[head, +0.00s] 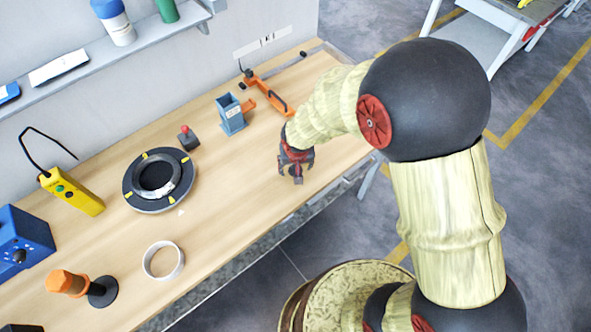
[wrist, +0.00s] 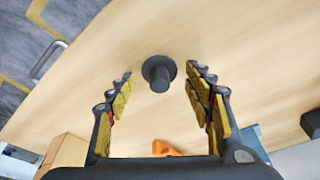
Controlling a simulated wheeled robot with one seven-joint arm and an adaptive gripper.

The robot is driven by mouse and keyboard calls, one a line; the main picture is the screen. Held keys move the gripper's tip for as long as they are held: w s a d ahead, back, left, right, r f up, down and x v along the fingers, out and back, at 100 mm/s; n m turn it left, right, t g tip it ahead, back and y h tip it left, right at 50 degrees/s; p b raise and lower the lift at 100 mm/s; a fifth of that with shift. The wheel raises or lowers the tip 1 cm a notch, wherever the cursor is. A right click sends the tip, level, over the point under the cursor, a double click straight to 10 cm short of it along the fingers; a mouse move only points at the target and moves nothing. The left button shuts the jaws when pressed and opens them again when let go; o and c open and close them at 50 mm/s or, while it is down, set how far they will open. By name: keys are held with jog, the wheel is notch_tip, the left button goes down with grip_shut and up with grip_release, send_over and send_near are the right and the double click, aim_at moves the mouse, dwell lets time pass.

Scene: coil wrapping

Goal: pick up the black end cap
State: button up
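The black end cap (wrist: 160,75) shows in the wrist view as a dark round flange with a short cylinder standing up from it on the wooden table. My gripper (wrist: 160,78) is open, with its yellow-padded fingers to the left and right of the cap. The cap appears between the fingertips in the picture, and neither finger appears to touch it. In the head view my gripper (head: 297,172) is over the right part of the table, near its front edge. I cannot make out the cap there; the gripper seems to hide it.
A blue holder (head: 231,115) and an orange tool (head: 270,93) stand behind my gripper. Left are a red-topped button (head: 187,138), a dark coil (head: 131,187), a white ring (head: 150,268), an orange-handled item (head: 68,283) and a yellow device (head: 72,192). The table around the gripper is clear.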

jog(key=c, duration=0.6)
jog(key=shift+c, duration=0.6)
